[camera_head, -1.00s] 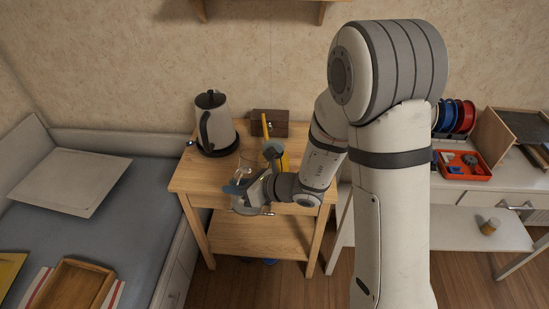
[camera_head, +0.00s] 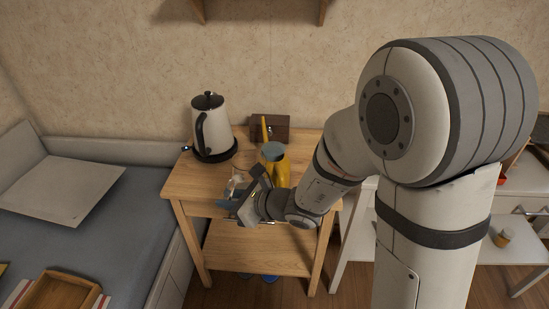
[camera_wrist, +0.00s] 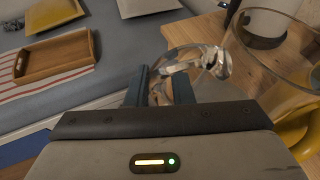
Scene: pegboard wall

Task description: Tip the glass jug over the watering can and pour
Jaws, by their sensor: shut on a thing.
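The yellow watering can (camera_head: 281,170) stands on the small wooden table. Its yellow side also shows at the lower right of the wrist view (camera_wrist: 296,135), partly behind clear glass. The glass jug (camera_wrist: 262,62) is transparent and hard to outline; its wide round body is at the right of the wrist view. My gripper (camera_wrist: 160,80) is shut on the jug, at what looks like its clear handle. In the head view, my gripper (camera_head: 240,196) is at the table's front edge, left of the can. The jug's exact tilt and any liquid cannot be made out.
A white kettle (camera_head: 211,130) with a black handle stands at the table's back left. A brown wooden box (camera_head: 270,124) is behind the can. The wooden table (camera_head: 185,185) has a lower shelf. A bed (camera_head: 110,215) with a wooden tray (camera_head: 62,290) is at left.

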